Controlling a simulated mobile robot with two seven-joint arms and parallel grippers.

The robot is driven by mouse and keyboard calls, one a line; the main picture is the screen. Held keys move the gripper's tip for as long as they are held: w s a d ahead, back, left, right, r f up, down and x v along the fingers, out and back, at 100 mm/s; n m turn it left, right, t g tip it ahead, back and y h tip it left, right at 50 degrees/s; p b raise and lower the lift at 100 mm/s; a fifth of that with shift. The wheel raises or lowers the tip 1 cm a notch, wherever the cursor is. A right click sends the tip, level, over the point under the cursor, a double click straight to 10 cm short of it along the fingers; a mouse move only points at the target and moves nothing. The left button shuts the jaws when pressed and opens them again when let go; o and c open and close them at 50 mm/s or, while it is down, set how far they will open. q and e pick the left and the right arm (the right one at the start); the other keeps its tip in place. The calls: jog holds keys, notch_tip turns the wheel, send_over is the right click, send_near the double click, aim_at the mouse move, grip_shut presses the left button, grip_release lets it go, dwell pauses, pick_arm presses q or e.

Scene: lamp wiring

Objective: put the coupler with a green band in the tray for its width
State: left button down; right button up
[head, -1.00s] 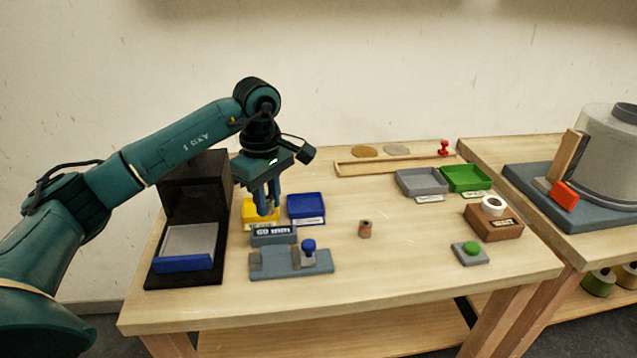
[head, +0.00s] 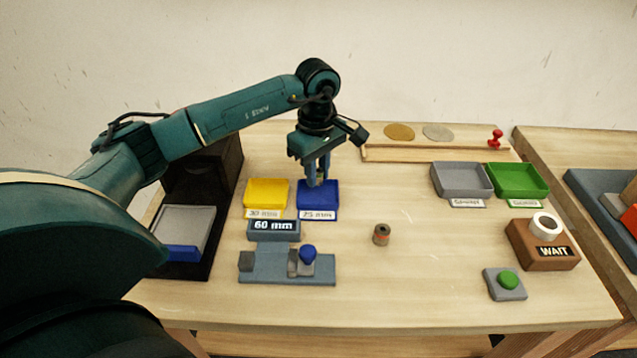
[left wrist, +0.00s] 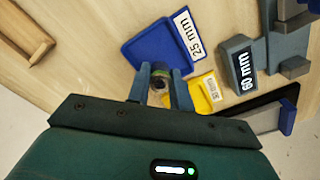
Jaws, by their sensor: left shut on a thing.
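My left gripper (head: 317,180) points down over the blue tray (head: 318,214), which is labelled 25 mm. In the left wrist view its fingers (left wrist: 159,92) are shut on a small coupler (left wrist: 158,82) with a greenish band; the fingers hide much of it. How high it is above the tray is hard to tell. The yellow tray (head: 267,192), whose label seems to read 30 mm, stands just left of the blue one. Both trays look empty where visible. My right gripper is not in view.
A coupler with an orange-red band (head: 381,235) stands on the table. A gauge with a blue knob (head: 308,256) sits before a 60 mm display (head: 273,229). A grey tray (head: 462,180), a green tray (head: 519,180), a WAIT box (head: 541,250) and a green button (head: 508,281) are at right.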

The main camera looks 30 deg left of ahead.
aim_at(318, 185)
pick_arm(q)
jog(key=shift+f, duration=1.8)
jog(key=shift+f, duration=0.1)
jog(key=shift+f, duration=0.15)
jog(key=c, duration=1.3)
grip_release()
jog(key=shift+o, duration=0.2)
notch_tip(318, 185, up, 12)
jog(key=shift+r, duration=0.25)
